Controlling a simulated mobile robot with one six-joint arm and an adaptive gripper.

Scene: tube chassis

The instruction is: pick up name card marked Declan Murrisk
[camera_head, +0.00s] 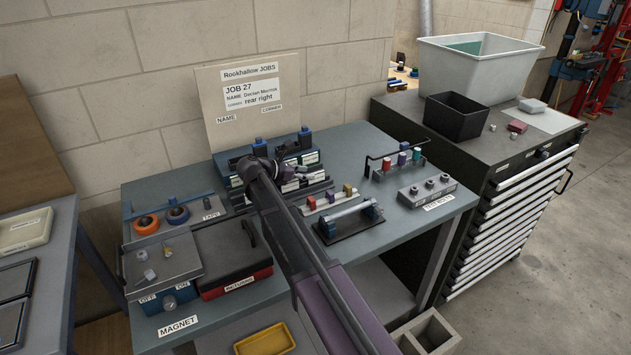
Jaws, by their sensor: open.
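A rack of white-edged cards (310,158) stands on the grey bench below the job board. The lettering on the cards is too small to read, so I cannot tell which one is marked Declan Murrisk. My gripper (291,173) is over the front of the rack, open, with nothing visibly held. My arm comes in from the lower right and hides part of the rack. I cannot tell whether the fingers touch a card.
The job board (252,102) reads JOB 27, with a name line and "rear right". Tape rolls (146,224), a switch box (160,264) and a red-and-black case (232,258) stand left.

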